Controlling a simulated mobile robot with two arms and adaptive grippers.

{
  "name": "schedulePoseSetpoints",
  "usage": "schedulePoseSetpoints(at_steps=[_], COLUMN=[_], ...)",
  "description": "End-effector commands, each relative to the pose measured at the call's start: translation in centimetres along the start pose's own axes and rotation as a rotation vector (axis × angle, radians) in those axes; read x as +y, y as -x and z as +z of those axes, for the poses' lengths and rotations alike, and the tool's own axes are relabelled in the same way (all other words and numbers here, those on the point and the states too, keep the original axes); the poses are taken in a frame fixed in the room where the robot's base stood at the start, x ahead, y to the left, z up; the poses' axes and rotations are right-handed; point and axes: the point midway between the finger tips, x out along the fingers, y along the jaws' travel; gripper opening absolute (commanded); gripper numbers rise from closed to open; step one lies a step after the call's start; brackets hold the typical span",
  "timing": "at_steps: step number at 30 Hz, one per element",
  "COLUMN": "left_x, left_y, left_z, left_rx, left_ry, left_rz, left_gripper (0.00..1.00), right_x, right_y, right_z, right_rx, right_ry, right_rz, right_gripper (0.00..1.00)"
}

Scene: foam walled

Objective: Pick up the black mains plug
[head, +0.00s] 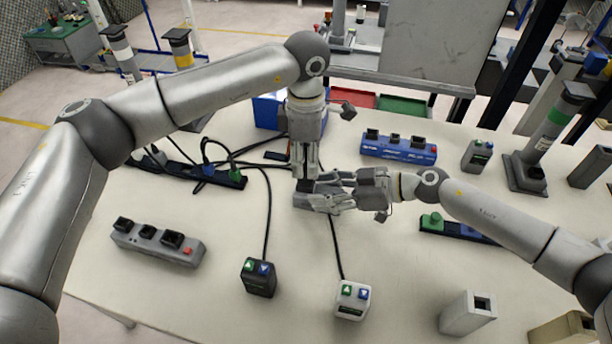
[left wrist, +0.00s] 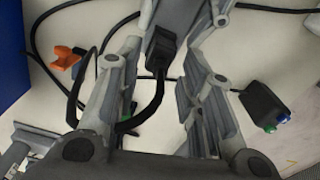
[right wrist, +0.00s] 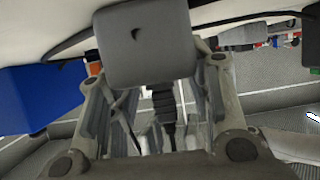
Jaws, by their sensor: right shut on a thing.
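The black mains plug (left wrist: 160,47) lies between my left gripper's fingers in the left wrist view, its cable curling back toward the wrist. In the head view it shows as a small dark patch (head: 305,186) under my left gripper (head: 304,176), which points straight down from above. My left fingers stand apart on either side of it. My right gripper (head: 330,190) comes in from the right and is shut on a grey block (right wrist: 140,45). A black cable end (right wrist: 163,100) shows below the block in the right wrist view. The grippers partly hide plug and block.
A black button box (head: 260,277) and a white button box (head: 351,299) with cables stand in front. A grey power strip (head: 157,242) lies left, a blue one (head: 399,148) behind right. A blue box (head: 268,112) stands behind my left gripper. The front middle table is mostly clear.

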Motion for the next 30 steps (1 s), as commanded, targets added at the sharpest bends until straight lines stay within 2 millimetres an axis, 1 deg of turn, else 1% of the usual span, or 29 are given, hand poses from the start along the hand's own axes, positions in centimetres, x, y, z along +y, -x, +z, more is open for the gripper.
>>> schedulePoseSetpoints(at_steps=[2, 5, 9, 11, 26, 30], left_x=[0.01, 0.01, 0.01, 0.01, 0.02, 0.07], left_y=[0.04, 0.06, 0.07, 0.08, 0.12, 0.81], left_z=[-0.01, -0.01, -0.01, -0.01, 0.00, 0.02], left_rx=[0.000, 0.000, 0.000, 0.000, 0.000, -0.001], left_ry=[0.000, 0.000, 0.000, 0.001, 0.001, 0.001], left_rz=[0.000, 0.000, 0.000, 0.000, 0.001, 0.002], left_gripper=[0.36, 0.24, 0.06, 0.00, 0.00, 0.00], right_x=[0.01, 0.01, 0.00, 0.00, 0.00, -0.01], right_y=[-0.01, -0.01, -0.01, -0.01, -0.01, -0.01], right_z=[-0.02, -0.02, -0.02, -0.01, -0.01, -0.01], right_rx=[0.000, 0.000, 0.000, 0.000, 0.000, 0.000], right_ry=[0.000, 0.000, 0.000, 0.000, 0.000, 0.000], right_rz=[0.000, 0.000, 0.000, 0.000, 0.000, 0.000], right_gripper=[0.15, 0.15, 0.15, 0.15, 0.15, 0.15])
